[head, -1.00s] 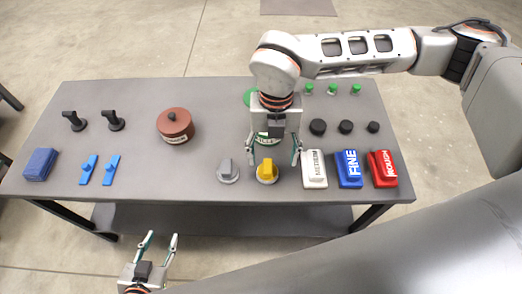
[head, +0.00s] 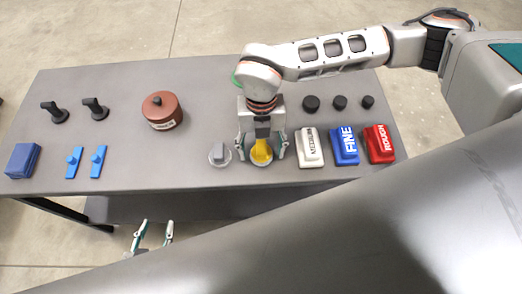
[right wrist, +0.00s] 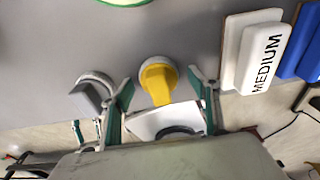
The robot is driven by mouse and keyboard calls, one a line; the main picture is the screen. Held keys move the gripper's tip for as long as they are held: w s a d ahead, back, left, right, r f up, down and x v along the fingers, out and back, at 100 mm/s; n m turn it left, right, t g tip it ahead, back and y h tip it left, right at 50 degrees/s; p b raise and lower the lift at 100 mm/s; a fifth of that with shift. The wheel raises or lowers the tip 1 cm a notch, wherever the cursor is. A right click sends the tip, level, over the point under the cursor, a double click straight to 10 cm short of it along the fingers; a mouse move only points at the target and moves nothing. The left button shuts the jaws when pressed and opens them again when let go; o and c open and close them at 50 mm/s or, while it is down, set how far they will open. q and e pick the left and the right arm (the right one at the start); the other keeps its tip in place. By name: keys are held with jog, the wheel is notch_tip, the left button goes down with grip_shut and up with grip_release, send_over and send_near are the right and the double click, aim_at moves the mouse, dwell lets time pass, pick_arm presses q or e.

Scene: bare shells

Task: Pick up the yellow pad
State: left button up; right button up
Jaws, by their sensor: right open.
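The yellow pad (head: 261,154) is a yellow knob-like piece on a pale round base, near the front edge of the grey table. It also shows in the right wrist view (right wrist: 157,82). My right gripper (head: 262,148) is open and empty above it, with one finger on each side of the yellow pad. In the right wrist view the pad appears between and slightly beyond the fingertips. Whether the fingers touch it I cannot tell. My left gripper (head: 155,232) is open and empty in front of the table, away from the pad.
A similar grey knob (head: 219,154) stands close on the left. White MEDIUM (head: 309,148), blue FINE (head: 344,146) and red ROUGH (head: 379,144) blocks stand to the right.

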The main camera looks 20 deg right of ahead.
jog(key=shift+r, duration=0.1)
jog(key=c, duration=1.2)
jog(key=shift+r, duration=0.15)
notch_tip(320, 180, up, 10)
jog(key=shift+w+r+p, duration=0.15)
jog(key=shift+r+p, duration=0.1)
jog(key=shift+p, duration=0.7)
notch_tip(320, 180, up, 8)
send_over(261, 146)
jog(key=shift+r+p, duration=0.4)
jog(key=shift+r, duration=0.25)
